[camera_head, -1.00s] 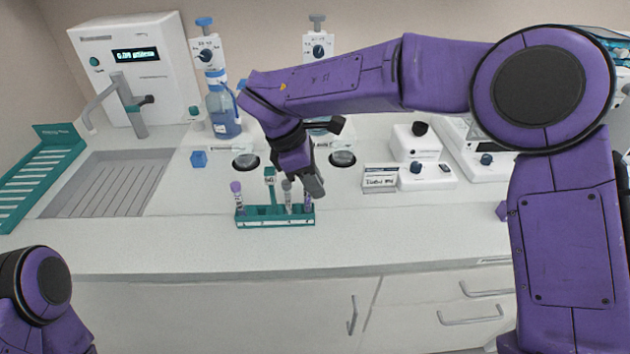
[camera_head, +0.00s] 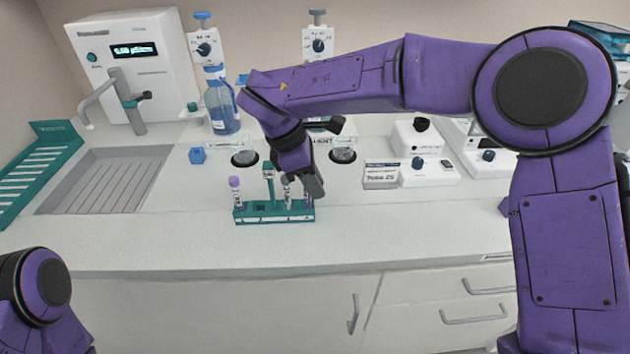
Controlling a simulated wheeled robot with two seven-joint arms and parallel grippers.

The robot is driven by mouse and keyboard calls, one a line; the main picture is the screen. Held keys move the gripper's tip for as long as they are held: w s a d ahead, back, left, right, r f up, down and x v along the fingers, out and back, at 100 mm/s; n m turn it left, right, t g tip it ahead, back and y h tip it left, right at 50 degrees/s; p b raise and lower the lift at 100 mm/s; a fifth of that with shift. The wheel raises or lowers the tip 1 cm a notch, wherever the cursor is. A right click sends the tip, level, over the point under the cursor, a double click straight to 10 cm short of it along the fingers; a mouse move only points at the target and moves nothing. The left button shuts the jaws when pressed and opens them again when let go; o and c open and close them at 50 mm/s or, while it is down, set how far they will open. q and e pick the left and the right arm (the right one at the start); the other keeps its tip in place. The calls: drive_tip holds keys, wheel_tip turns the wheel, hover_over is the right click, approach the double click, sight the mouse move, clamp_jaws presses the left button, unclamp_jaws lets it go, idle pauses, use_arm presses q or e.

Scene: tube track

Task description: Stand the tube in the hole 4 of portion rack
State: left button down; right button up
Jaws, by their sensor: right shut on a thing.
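The teal portion rack (camera_head: 273,217) stands on the counter below my right arm. A purple-capped tube (camera_head: 235,195) stands upright at its left end. A grey-topped tube (camera_head: 287,195) stands upright right of the middle. Another tube (camera_head: 308,203) with some purple shows at the right end, just under my fingertips. My right gripper (camera_head: 312,187) points down over the right part of the rack and is shut on a tube. The hand hides much of the grip, so I cannot tell clearly which tube is between the fingers. My left gripper is out of view.
Behind the rack are two round dark wells (camera_head: 245,158), a blue-liquid bottle dispenser (camera_head: 222,108) and a small labelled box (camera_head: 380,176). A sink (camera_head: 105,180) lies to the left. The counter in front of the rack (camera_head: 270,250) is clear.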

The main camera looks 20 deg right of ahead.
drive_tip(key=o, duration=0.9)
drive_tip(key=v, duration=1)
drive_tip(key=shift+a+r, duration=0.15)
drive_tip(key=shift+r, duration=0.1)
